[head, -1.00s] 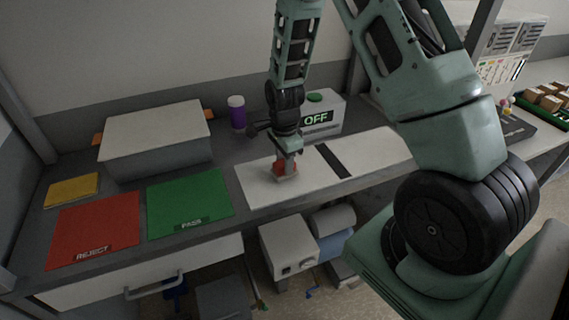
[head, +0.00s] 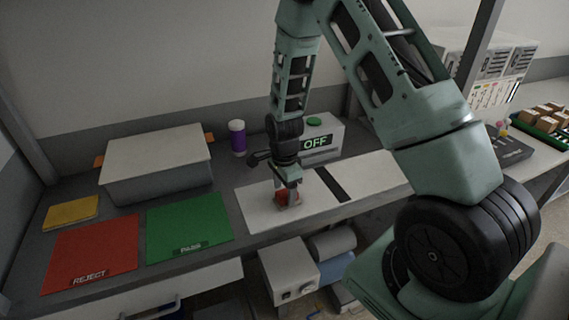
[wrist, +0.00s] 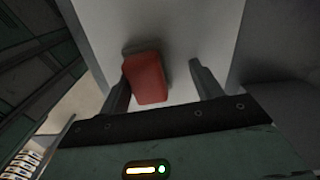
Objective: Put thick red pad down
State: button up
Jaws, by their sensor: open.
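The thick red pad (head: 281,198) sits on the left part of the white board (head: 254,215), under my gripper (head: 288,203). In the wrist view the pad (wrist: 146,79) is a red block with a greyish end, between the two fingers and nearer the left one. My gripper (wrist: 163,88) is open, with a clear gap between the right finger and the pad. In the head view the fingers partly hide the pad.
A green PASS mat (head: 188,221) and a red REJECT mat (head: 92,254) lie to the left. A grey lidded bin (head: 157,165), a purple bottle (head: 237,138) and a box with an OFF display (head: 322,141) stand behind. A yellow pad (head: 71,212) lies far left.

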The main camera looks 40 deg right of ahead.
notch_tip(320, 180, up, 17)
jog(key=b, duration=0.4)
jog(key=s+a+r+n+y, duration=0.1)
jog(key=s+a+n, duration=0.4)
jog(key=a+n, duration=0.3)
jog(key=s+a+n, duration=0.5)
jog(key=a+n, duration=0.1)
jog(key=a, duration=0.4)
jog(key=s+a+n, duration=0.6)
jog(key=s+n, duration=0.7)
jog(key=s, duration=0.1)
jog(key=shift+a+f+n, duration=0.2)
jog(key=shift+f+n, duration=0.1)
jog(key=shift+n, duration=0.1)
jog(key=shift+o, duration=0.5)
